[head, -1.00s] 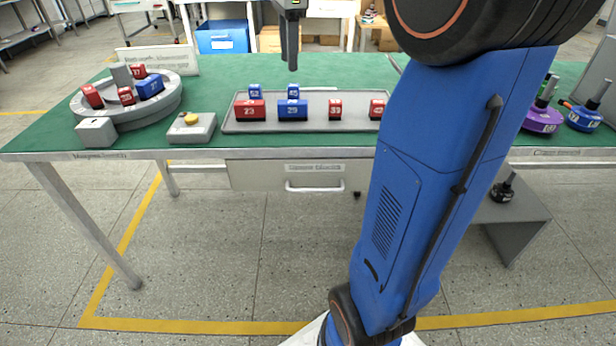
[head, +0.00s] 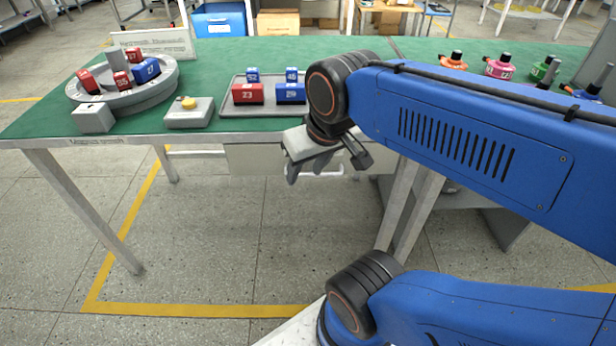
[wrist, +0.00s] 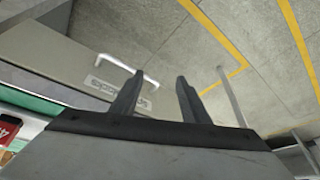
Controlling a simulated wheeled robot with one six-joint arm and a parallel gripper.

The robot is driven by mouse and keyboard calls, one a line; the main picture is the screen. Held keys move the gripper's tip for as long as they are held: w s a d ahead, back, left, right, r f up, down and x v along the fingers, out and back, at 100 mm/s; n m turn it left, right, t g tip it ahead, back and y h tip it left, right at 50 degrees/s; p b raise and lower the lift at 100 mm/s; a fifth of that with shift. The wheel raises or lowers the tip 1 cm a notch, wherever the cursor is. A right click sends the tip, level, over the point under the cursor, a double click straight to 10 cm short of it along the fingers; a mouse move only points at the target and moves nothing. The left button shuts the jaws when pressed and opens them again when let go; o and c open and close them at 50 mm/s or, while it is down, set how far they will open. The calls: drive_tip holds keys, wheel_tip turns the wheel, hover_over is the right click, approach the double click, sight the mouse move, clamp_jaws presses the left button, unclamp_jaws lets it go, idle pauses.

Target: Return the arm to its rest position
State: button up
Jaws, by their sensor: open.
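My gripper (head: 325,168) is in front of the table's front edge in the head view, below the tabletop and near the drawer. It is empty. In the wrist view its two fingers (wrist: 155,98) stand apart with nothing between them. My blue arm is folded, with its upper link across the right of the head view. It hides the right part of the tray and some of the table.
The green table (head: 225,62) holds a round grey fixture (head: 150,97) with red and blue blocks, a box with a yellow button (head: 189,103), and a grey tray (head: 235,109) with blocks. Several colored tools stand at the right. Floor before the table is clear.

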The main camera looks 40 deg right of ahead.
drive_tip(key=shift+s+a+f+n, duration=0.15)
drive_tip(key=shift+s+f+n, duration=0.4)
drive_tip(key=shift+f, duration=0.2)
